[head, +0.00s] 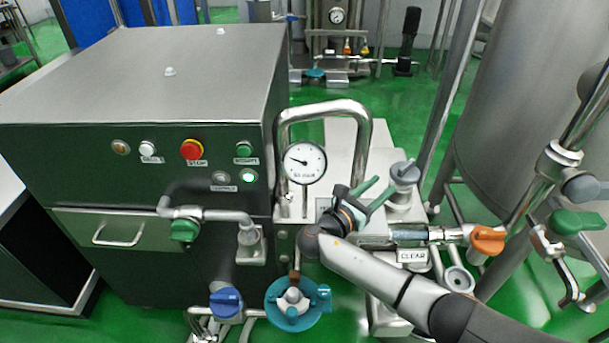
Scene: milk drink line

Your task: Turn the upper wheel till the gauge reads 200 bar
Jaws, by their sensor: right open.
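The round white gauge (304,162) stands on a stem in front of the bent steel pipe. Its dark needle points left and slightly up; the scale is too small to read. My right gripper (379,188) has green fingers, spread open and empty, right of the gauge and just left of a grey knob (404,173) on a steel post. I cannot tell whether the fingers touch the knob. A teal handwheel (292,302) sits low, below the gauge. Which one is the upper wheel is not clear, and my right arm hides part of this area. My left gripper is out of view.
A steel cabinet (150,80) with a red stop button (191,149) fills the left. An orange valve handle (487,240), a green handle (578,222) and a blue knob (226,302) stick out nearby. A large tank (535,90) stands at right.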

